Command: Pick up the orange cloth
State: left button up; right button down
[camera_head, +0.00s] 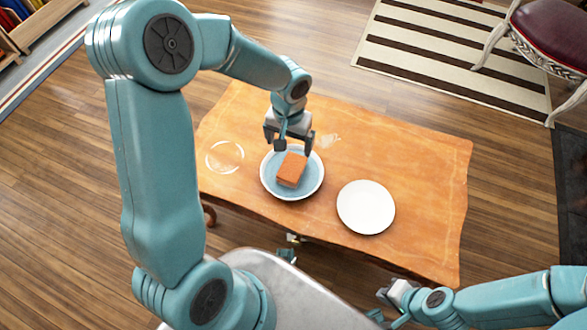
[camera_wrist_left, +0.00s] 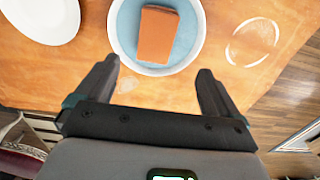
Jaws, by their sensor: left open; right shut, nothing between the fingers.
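The orange cloth (camera_head: 291,170) looks like a folded, block-shaped piece. It lies in a blue dish with a white rim (camera_head: 308,190) on the wooden table. My left gripper (camera_head: 293,147) is open and empty, above the far edge of the dish. In the left wrist view the cloth (camera_wrist_left: 157,35) lies in the dish (camera_wrist_left: 121,35), beyond the open fingers (camera_wrist_left: 158,85) and apart from them. My right gripper (camera_head: 384,297) is shut and empty, low by the table's near right edge.
A white plate (camera_head: 366,207) stands on the table to the right of the dish. A clear round glass piece (camera_head: 225,157) lies to its left. The table's right part (camera_head: 435,190) is bare. A chair (camera_head: 553,38) and a striped rug (camera_head: 440,45) are beyond the table.

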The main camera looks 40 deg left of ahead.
pick_arm(q)
jog(key=b, duration=0.1)
send_over(292, 167)
jog(key=f, duration=0.6)
jog(key=shift+s+a+f, duration=0.1)
jog(key=shift+a+f, duration=0.1)
jog(key=shift+a, duration=0.1)
jog(key=shift+s+f, duration=0.1)
jog(key=shift+f, duration=0.45)
jog(key=f, duration=0.1)
jog(key=f+b, duration=0.1)
jog(key=f, duration=0.1)
jog(key=f+b, duration=0.1)
jog(key=f, duration=0.1)
jog(key=shift+w+d+f, duration=0.2)
jog(key=shift+w+d, duration=0.05)
jog(key=shift+r, duration=0.1)
jog(key=shift+c, duration=0.6)
jog(key=c, duration=1)
notch_tip(292, 167, up, 20)
jog(key=p, duration=0.5)
